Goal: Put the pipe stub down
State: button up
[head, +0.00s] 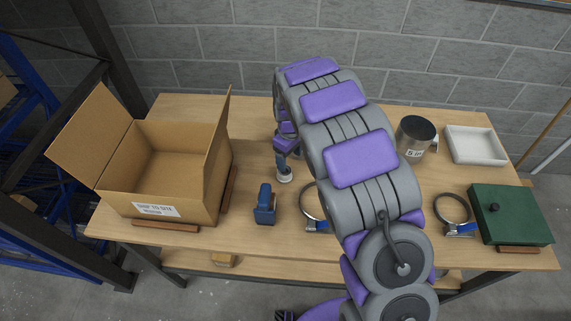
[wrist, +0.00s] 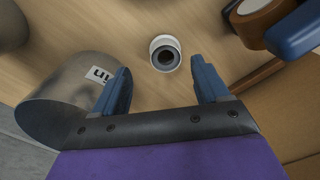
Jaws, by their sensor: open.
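My gripper (wrist: 160,66) is open, with its two blue fingers apart and nothing held between them. In the head view my gripper (head: 282,160) is low over the middle of the table, partly hidden by my arm. A short grey metal pipe stub (wrist: 62,105) with a white label ending in "in" is beside the left finger in the wrist view; the finger covers part of it. My arm hides that spot in the head view. A small white cylinder with a dark opening (wrist: 165,53) stands just beyond the fingertips; it also shows in the head view (head: 285,177).
An open cardboard box (head: 165,165) stands left and a blue tape dispenser (head: 265,207) near it. A metal pipe marked "5 in" (head: 415,132), a white tray (head: 475,146), a ring clamp (head: 452,208) and a green case (head: 512,216) are right. Another ring (head: 309,203) is partly behind my arm.

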jog(key=s+d+r+m, duration=0.5)
jog(key=s+d+r, duration=0.6)
jog(key=s+r, duration=0.3)
jog(key=s+d+r+m+g, duration=0.1)
jog(key=s+d+r+m, duration=0.1)
jog(key=s, duration=1.1)
jog(key=s+d+r+m, duration=0.2)
jog(key=s+d+m, duration=0.1)
jog(key=s, duration=1)
jog(key=shift+r+m+g, duration=0.15)
jog(key=shift+m+g, duration=0.15)
jog(key=shift+g, duration=0.1)
